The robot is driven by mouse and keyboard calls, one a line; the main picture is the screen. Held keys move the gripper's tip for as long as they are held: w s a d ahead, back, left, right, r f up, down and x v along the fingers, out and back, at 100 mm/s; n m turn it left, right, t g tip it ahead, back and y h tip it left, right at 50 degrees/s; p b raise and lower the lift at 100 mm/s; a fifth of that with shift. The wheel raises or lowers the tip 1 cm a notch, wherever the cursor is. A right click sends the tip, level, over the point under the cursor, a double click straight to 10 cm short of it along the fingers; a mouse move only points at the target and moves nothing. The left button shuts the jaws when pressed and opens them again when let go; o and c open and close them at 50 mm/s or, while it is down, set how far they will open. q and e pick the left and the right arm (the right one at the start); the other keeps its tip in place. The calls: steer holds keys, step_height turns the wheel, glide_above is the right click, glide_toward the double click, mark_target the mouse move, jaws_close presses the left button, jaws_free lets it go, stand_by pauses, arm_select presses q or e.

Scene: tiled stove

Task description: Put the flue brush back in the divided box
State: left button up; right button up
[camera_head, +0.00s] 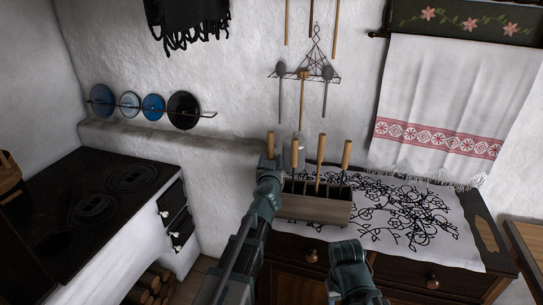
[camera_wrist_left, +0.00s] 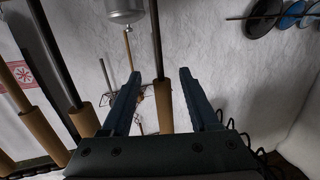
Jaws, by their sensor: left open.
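The divided box (camera_head: 315,208) is a long wooden box on the dresser. Several tools with light wooden handles stand upright from it or beside it. My left gripper (camera_head: 270,168) is open at the leftmost handle (camera_head: 270,145). In the left wrist view, a wooden handle (camera_wrist_left: 165,107) on a dark rod shows between the parted fingers (camera_wrist_left: 160,78). It looks clear of both fingers. I cannot tell which tool is the flue brush, because the working ends are hidden. Part of my right arm shows low in the head view, but its gripper does not.
The box stands on an embroidered cloth (camera_head: 400,215) over the dresser. Other handles (camera_wrist_left: 85,120) stand close by. Tools hang on a wall rack (camera_head: 303,76) behind. A black stove top (camera_head: 95,200) is at left, below blue plates (camera_head: 152,107). The cloth right of the box is free.

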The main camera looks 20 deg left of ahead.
arm_select(q)
steer(key=f+v, duration=0.1)
steer(key=v, duration=0.9)
steer(key=d+r+m+h, duration=0.2)
steer(key=d+m+h, duration=0.3)
steer(key=d+h, duration=0.4)
steer(key=s+d+f+m+g+h, duration=0.2)
steer(key=s+d+f+g, duration=0.15)
steer(key=d+f, duration=0.2)
steer(key=s+a+f+g+y, duration=0.2)
steer(key=s+f+g, duration=0.5)
steer(key=f, duration=0.4)
steer(key=s+a+f+n+g+y, duration=0.4)
steer(key=s+a+f+g+y, duration=0.1)
steer(key=s+a, duration=0.4)
steer(key=s+d+m+g+y, duration=0.1)
steer(key=s+d+m, duration=0.2)
steer(key=s+d, duration=0.3)
steer(key=d, duration=0.5)
steer(key=shift+r+y+p, duration=0.25)
steer(key=shift+y+p, duration=0.05)
steer(key=shift+p, duration=0.05)
